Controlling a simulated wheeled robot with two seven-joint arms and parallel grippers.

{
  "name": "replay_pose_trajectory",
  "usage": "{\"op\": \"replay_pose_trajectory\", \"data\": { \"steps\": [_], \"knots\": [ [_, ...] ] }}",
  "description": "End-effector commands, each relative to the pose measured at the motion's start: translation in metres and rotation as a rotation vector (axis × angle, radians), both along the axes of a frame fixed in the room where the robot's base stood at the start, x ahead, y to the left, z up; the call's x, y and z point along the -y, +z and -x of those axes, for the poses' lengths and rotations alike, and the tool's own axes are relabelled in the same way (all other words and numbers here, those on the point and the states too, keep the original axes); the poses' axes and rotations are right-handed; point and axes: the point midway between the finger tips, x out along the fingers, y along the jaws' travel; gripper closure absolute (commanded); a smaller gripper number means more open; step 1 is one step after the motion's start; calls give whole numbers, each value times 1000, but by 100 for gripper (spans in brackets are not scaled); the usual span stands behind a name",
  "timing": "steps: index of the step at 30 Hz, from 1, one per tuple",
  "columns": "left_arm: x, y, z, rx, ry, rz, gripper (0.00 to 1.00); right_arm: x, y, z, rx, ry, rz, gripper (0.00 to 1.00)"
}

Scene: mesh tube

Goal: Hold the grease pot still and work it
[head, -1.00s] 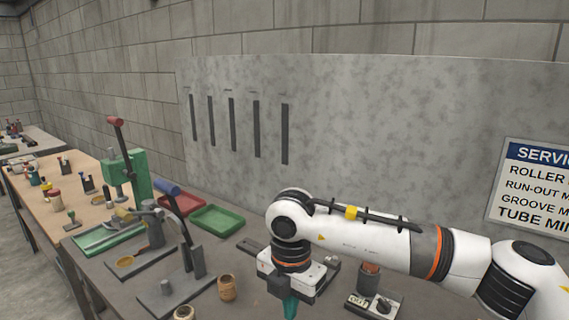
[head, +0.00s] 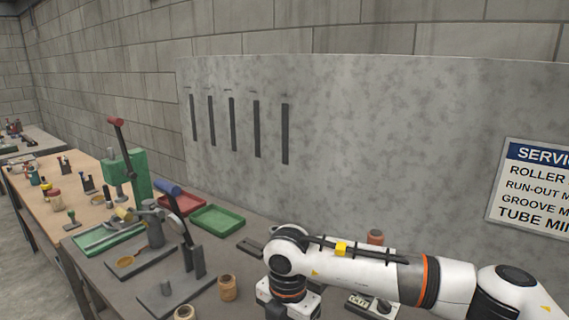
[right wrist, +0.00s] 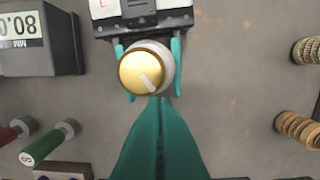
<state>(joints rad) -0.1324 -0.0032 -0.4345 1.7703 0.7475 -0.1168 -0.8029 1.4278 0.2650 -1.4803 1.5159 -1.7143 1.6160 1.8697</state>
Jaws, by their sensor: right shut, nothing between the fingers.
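I cannot tell for sure which thing is the grease pot. A grey pot-like can (head: 155,232) with a spout or lever on top stands on the bench left of my arm in the head view. My right gripper (right wrist: 160,101) is shut and empty. In the right wrist view its teal fingers point at a round gold knob (right wrist: 143,70) with a white pointer line. The knob has a thin teal bar at each side and a dark and white block behind it. Whether my fingertips touch the knob is unclear. In the head view the fingers are out of frame. My left gripper is in no view.
A lever press (head: 196,258), brown pots (head: 228,289) and green (head: 216,219) and red trays stand left of my arm. A digital readout box (right wrist: 38,38), red and green-handled tools (right wrist: 47,145) and ribbed brass-coloured rollers (right wrist: 298,129) lie around the gripper.

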Motion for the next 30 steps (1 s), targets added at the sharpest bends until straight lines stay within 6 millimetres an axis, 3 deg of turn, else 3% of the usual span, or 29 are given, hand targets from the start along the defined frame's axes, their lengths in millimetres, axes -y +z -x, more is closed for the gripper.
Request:
{"op": "replay_pose_trajectory", "data": {
  "steps": [30],
  "knots": [
    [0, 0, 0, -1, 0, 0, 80, -1, 0, 7, -2, 1, 0, 100]
  ]
}}
